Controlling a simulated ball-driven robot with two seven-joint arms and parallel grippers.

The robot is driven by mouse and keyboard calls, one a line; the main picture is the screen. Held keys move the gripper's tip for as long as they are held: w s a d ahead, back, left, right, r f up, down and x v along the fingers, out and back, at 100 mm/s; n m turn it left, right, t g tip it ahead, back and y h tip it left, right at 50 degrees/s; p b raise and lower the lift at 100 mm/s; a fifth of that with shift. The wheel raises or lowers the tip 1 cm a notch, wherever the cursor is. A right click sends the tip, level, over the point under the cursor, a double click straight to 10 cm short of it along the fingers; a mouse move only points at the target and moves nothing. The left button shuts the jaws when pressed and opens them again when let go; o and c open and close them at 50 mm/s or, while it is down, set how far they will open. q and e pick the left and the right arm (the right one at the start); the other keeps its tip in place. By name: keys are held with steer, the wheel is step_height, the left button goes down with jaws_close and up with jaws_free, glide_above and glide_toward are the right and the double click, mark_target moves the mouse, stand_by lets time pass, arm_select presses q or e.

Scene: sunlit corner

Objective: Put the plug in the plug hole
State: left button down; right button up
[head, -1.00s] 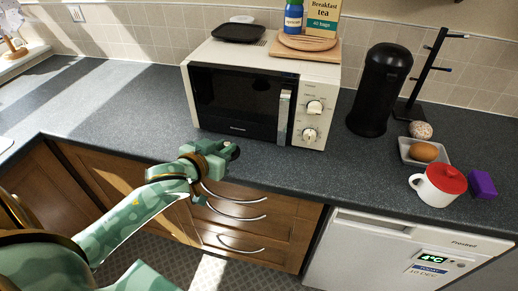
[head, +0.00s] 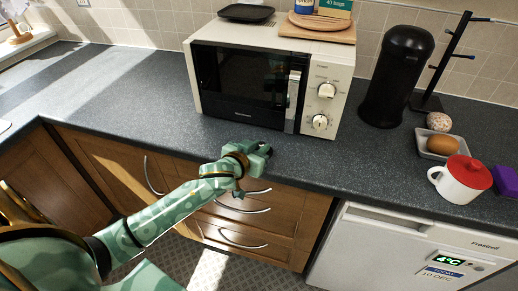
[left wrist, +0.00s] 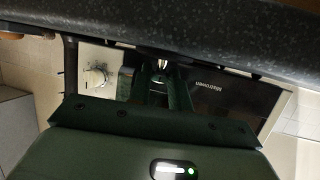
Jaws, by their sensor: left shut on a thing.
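My left gripper (head: 262,158) is just above the front edge of the worktop, in front of the microwave. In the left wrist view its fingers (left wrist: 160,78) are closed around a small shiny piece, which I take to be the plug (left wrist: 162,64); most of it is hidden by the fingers. In the head view the held thing cannot be made out. The plug hole is in neither view. My right gripper is not in view.
The microwave (head: 250,88) stands behind the gripper. A black bin-like canister (head: 396,78), a mug tree (head: 447,66), a dish with an egg (head: 442,146) and a red-lidded mug (head: 461,182) stand to the right. The worktop (head: 105,105) on the left is clear.

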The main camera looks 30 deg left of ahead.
arm_select(q)
steer(key=c, duration=1.3)
jaws_free()
steer(key=shift+s+r, duration=0.1)
steer(key=p+v, duration=0.3)
steer(key=v, duration=0.8)
steer(key=shift+s+r, duration=0.15)
steer(key=shift+s, duration=0.25)
